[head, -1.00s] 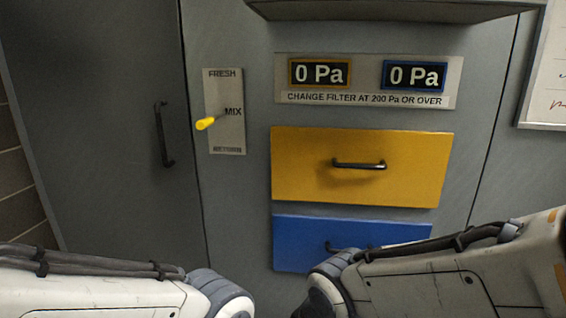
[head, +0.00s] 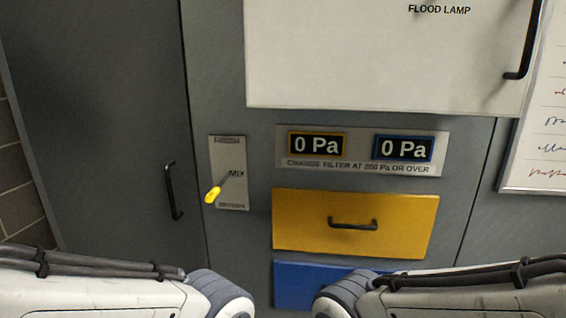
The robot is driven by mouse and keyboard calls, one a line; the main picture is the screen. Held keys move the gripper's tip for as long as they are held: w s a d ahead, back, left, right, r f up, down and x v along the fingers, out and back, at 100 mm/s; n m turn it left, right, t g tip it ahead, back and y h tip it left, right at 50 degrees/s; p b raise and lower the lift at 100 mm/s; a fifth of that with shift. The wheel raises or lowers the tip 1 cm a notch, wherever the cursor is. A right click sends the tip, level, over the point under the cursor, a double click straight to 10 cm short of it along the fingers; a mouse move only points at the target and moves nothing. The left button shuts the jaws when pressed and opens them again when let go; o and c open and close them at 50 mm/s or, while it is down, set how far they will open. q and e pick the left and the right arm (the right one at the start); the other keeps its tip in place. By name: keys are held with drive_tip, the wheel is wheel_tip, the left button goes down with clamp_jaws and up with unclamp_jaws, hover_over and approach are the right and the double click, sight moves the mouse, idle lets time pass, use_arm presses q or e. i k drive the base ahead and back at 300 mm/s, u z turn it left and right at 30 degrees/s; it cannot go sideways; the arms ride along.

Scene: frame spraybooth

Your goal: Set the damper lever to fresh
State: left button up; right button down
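The damper lever (head: 213,194) has a yellow grip and sticks out from a light label plate (head: 229,160) on the grey cabinet wall. The plate reads FRESH at the top and MIX in the middle; the bottom word is blurred. The lever's thin shaft meets the plate at about the MIX mark, and the yellow end hangs a little lower to the left. My two arms show only as white links at the bottom left and bottom right. Both grippers are out of the picture, and nothing touches the lever.
A dark door handle (head: 173,190) is left of the plate. To the right are a 0 Pa display panel (head: 362,150), a yellow drawer (head: 300,218) and a blue drawer (head: 298,286). A white flood lamp panel (head: 380,60) is above. A whiteboard (head: 545,110) hangs at right.

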sight(212, 195)
drive_tip(key=z, duration=1.05)
drive_tip(key=i, duration=0.7)
drive_tip(key=u, duration=1.8)
